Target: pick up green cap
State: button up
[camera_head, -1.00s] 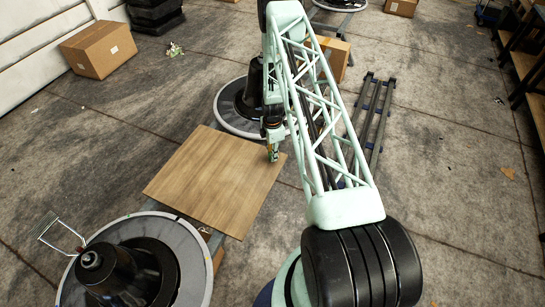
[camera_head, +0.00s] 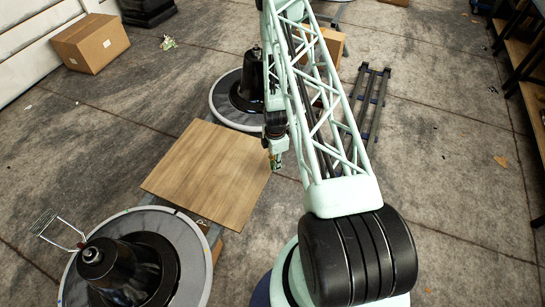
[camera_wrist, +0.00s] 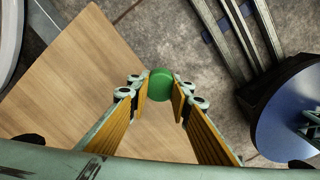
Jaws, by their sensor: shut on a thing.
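The green cap (camera_wrist: 160,84) is a small round green thing between the fingertips of my gripper (camera_wrist: 161,90) in the wrist view. My gripper is shut on it, with a finger on either side. In the head view my gripper (camera_head: 275,163) hangs at the right edge of the square wooden board (camera_head: 205,175), and the cap is too small there to make out clearly. The board also shows in the wrist view (camera_wrist: 75,75), to the left of and behind the fingers. The cap's height above the board cannot be told.
A round grey base with a black cone (camera_head: 125,270) stands at the front left, another (camera_head: 243,95) behind the board. Cardboard boxes (camera_head: 90,42) stand farther back. A dark metal frame (camera_head: 372,105) lies on the floor to the right.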

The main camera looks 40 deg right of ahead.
jog(key=shift+s+a+r, duration=0.1)
jog(key=shift+s+a, duration=0.2)
jog(key=shift+s, duration=0.25)
jog(key=shift+s+a, duration=0.3)
jog(key=shift+s, duration=0.25)
notch_tip(320, 180, up, 8)
jog(key=p, duration=0.3)
dwell(0.8)
jog(key=shift+a, duration=0.1)
dwell(0.3)
jog(key=w+a+r+m, duration=0.4)
jog(key=a+r, duration=0.1)
jog(key=a, duration=0.6)
jog(key=w+a+r+m+b, duration=0.1)
jog(key=w+a+r+m, duration=0.3)
jog(key=a, duration=0.7)
jog(key=w+a+r+m+b, duration=0.1)
jog(key=w+a+r+m, duration=0.3)
jog(key=a, duration=0.7)
jog(key=shift+a+r+m, duration=0.35)
jog(key=shift+r+m, duration=0.45)
jog(key=shift+m, duration=0.2)
